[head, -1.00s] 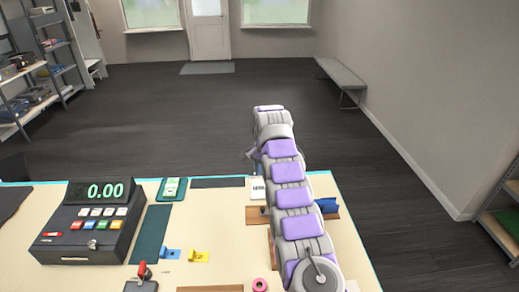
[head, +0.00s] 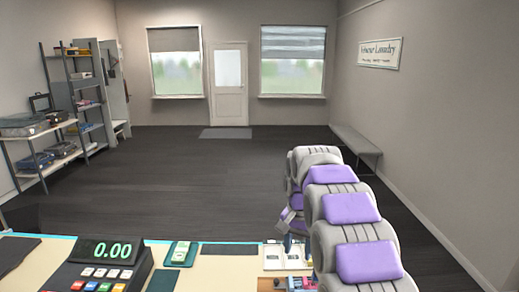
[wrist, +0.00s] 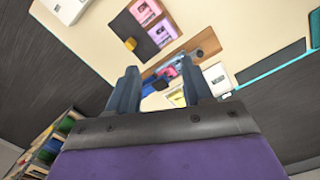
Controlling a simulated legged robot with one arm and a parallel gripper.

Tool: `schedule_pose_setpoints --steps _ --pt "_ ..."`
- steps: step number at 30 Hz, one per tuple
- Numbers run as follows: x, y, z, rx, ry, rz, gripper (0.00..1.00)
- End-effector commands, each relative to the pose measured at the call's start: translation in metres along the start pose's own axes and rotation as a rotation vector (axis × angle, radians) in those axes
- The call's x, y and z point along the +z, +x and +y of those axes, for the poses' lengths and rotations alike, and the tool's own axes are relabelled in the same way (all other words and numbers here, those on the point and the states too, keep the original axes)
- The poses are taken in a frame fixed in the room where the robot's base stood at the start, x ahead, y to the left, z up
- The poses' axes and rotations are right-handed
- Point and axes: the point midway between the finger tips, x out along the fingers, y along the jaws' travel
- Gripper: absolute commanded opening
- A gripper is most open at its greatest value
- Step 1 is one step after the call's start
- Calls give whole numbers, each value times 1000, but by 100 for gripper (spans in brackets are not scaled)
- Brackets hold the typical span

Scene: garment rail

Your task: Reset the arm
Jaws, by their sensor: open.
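My arm (head: 345,215) rises at the right of the head view, a chain of grey links with purple pads. Its far end bends down over the counter, largely hidden behind the nearer links. In the wrist view my gripper (wrist: 162,80) is open, with its two dark fingers apart and nothing held between them. Beyond the fingers lies the counter top (wrist: 240,30), with a brown wooden strip (wrist: 203,45), small blue and red items (wrist: 172,70) and a white card (wrist: 217,76). The fingers appear clear of these things.
The cream counter (head: 225,262) carries a cash register (head: 105,268) reading 0.00 and a green pad (head: 181,253). Shelves (head: 85,105) stand at the left, and a bench (head: 352,143) lines the right wall. The dark floor (head: 215,175) between them is clear.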

Motion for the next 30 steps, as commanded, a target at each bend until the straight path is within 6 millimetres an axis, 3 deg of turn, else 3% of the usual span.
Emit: schedule_pose_setpoints --steps 8,14,23,30 --pt "71 -8 49 9 -106 -19 50" --pt "125 -3 85 13 -182 -32 50" --pt "214 23 140 20 -295 -58 50" --pt "285 58 182 22 -385 -76 50"
